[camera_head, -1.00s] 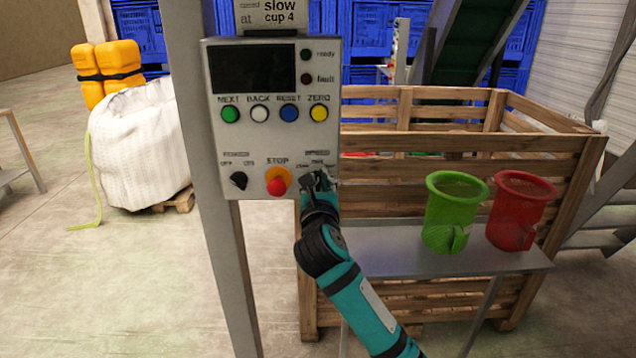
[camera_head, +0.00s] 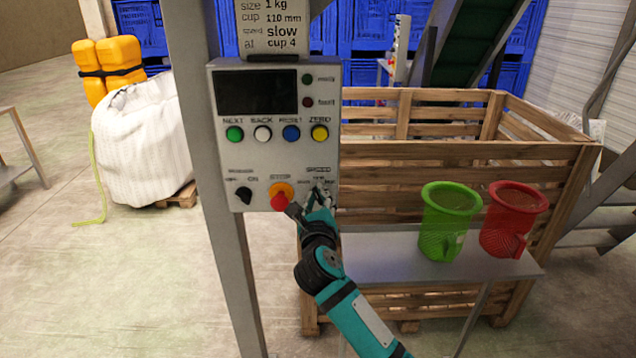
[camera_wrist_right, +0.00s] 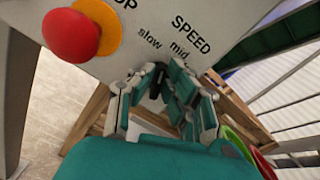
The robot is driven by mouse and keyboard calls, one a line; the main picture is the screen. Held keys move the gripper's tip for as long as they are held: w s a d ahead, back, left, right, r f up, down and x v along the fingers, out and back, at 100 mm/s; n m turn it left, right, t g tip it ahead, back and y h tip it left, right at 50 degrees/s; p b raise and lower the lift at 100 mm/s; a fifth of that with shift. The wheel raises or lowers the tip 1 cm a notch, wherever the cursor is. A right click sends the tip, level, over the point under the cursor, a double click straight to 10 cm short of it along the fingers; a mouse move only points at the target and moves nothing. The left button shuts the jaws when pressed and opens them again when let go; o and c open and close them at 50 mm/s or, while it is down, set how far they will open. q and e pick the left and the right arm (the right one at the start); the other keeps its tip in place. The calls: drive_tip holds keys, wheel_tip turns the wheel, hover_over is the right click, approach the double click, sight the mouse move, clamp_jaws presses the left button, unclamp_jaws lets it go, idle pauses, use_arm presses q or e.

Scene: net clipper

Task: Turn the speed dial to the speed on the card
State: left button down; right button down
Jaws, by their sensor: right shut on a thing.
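The control panel (camera_head: 270,165) is a grey box on a post. The card (camera_head: 272,28) above it reads 1 kg, cup 110 mm, slow, cup 4. My right gripper (camera_head: 316,198) is at the panel's lower right, under the SPEED label. In the right wrist view my right gripper (camera_wrist_right: 162,85) is shut on the dark speed dial (camera_wrist_right: 156,88), mostly hidden between the fingers. The labels "slow" and "mid" show above it; any label further right is covered. Where the dial points cannot be told. My left gripper is not in view.
The red STOP button (camera_head: 280,197) on its yellow base sits just left of my right gripper. The power dial (camera_head: 243,196) is further left. A green cup (camera_head: 447,220) and a red cup (camera_head: 512,217) stand on a metal shelf (camera_head: 400,262) before a wooden crate (camera_head: 440,153).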

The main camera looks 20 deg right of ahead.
drive_tip(key=n+p, duration=0.3)
drive_tip(key=p, duration=0.1)
drive_tip(key=shift+a+p, duration=0.15)
drive_tip(key=shift+p, duration=0.15)
drive_tip(key=shift+f+n+p, duration=0.2)
drive_tip(key=shift+n+p, duration=0.4)
drive_tip(key=shift+n, duration=0.1)
drive_tip(key=c, duration=1.4)
unclamp_jaws()
drive_tip(key=v, duration=1.2)
